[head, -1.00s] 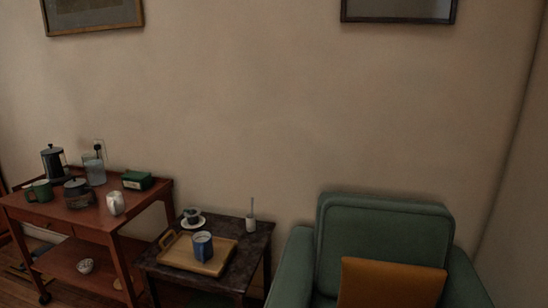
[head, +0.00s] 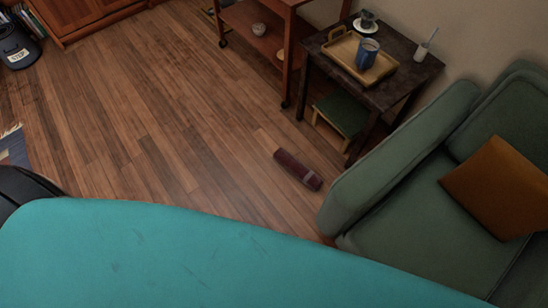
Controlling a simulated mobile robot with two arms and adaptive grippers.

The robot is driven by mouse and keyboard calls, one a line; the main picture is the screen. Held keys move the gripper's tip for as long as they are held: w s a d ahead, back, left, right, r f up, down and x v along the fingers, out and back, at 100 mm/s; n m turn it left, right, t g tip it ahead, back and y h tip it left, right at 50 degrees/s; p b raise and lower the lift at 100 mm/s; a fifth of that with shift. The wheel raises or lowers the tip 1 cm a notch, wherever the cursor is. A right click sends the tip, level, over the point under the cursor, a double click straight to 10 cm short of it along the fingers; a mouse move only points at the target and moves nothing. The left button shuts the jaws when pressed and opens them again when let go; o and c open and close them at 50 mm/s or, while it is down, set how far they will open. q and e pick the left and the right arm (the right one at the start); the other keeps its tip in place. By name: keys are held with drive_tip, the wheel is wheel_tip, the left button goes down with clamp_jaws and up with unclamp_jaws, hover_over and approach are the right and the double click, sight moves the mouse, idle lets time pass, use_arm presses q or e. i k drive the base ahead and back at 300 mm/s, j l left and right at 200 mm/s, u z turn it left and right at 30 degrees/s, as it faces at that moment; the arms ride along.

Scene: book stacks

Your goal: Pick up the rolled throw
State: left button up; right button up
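A dark red roll (head: 298,170), which looks like the rolled throw, lies on its side on the wooden floor. It is just left of the green armchair, and its pale-marked end points to the lower right. Nothing covers it in the head view. Neither of my grippers shows in this view.
The green armchair (head: 400,165) with an orange cushion (head: 500,188) stands right of the roll. Behind it is a dark side table (head: 405,75) with a tray (head: 345,52), a blue mug (head: 367,53) and a green-topped stool (head: 343,115) beneath. Floor (head: 170,120) to the left is clear.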

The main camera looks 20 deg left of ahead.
sight(290, 163)
drive_tip(key=u, duration=0.25)
drive_tip(key=z, duration=0.5)
drive_tip(key=i+j+z, duration=0.1)
drive_tip(key=j+z, duration=1)
drive_tip(key=i+l, duration=0.05)
drive_tip(key=l, duration=0.05)
